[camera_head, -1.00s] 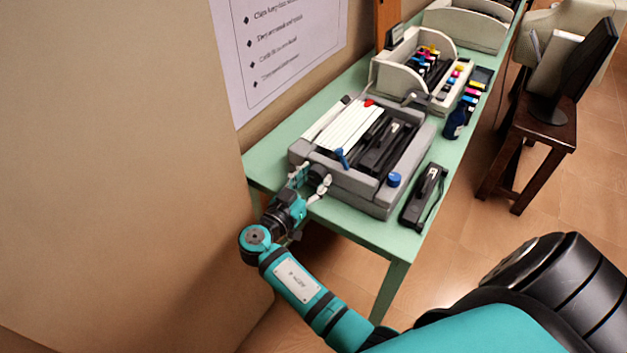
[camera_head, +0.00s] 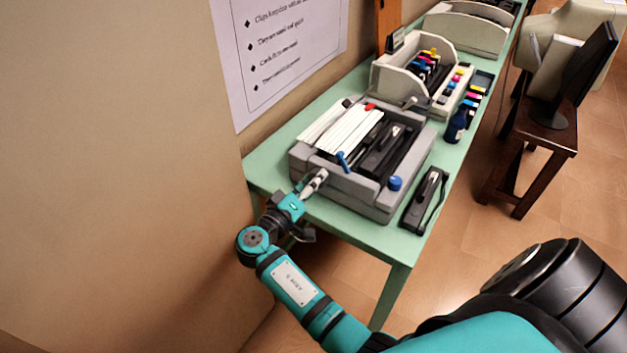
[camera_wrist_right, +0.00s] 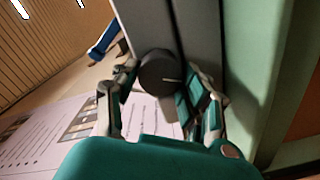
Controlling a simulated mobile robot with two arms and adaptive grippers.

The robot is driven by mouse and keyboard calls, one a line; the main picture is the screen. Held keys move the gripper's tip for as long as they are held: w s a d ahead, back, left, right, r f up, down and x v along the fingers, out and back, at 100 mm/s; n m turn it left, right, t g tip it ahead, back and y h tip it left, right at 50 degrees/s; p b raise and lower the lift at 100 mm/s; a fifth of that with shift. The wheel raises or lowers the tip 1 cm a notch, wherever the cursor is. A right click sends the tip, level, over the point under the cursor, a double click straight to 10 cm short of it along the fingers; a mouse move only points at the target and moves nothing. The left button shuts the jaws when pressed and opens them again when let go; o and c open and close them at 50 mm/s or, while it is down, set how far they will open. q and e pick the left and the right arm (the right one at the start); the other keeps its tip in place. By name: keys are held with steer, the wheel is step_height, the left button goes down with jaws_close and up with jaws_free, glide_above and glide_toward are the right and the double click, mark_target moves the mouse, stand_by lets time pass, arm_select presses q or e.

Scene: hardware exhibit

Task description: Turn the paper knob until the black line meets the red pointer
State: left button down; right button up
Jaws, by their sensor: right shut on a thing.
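The grey machine (camera_head: 352,190) sits on the green table, and its paper knob is on the near left side, hidden by my gripper in the head view. In the right wrist view the knob (camera_wrist_right: 158,72) is a dark round disc with a short pale line pointing right. My right gripper (camera_head: 318,176) is shut on the knob; its fingers (camera_wrist_right: 160,88) stand on both sides of it in the wrist view. I cannot make out a black line or a red pointer at the knob. A small red piece (camera_head: 369,107) shows on top of the machine. My left gripper is not in view.
Blue levers (camera_head: 342,160) and a blue button (camera_head: 394,183) stand out from the machine. A black stapler (camera_head: 424,200) lies to its right and a dark blue bottle (camera_head: 457,125) stands behind. The wall (camera_head: 120,150) is close on the left.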

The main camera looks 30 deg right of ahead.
steer(key=n, duration=0.2)
steer(key=n+p, duration=0.2)
steer(key=n, duration=0.1)
steer(key=shift+w+r+n, duration=0.15)
steer(key=shift+r+n, duration=0.1)
steer(key=shift+n, duration=0.05)
steer(key=n+p, duration=0.2)
steer(key=n, duration=0.2)
steer(key=shift+f+n+p, duration=0.15)
steer(key=shift+n+p, duration=0.15)
steer(key=shift+n, duration=0.1)
steer(key=o, duration=1.2)
steer(key=shift+f, duration=0.2)
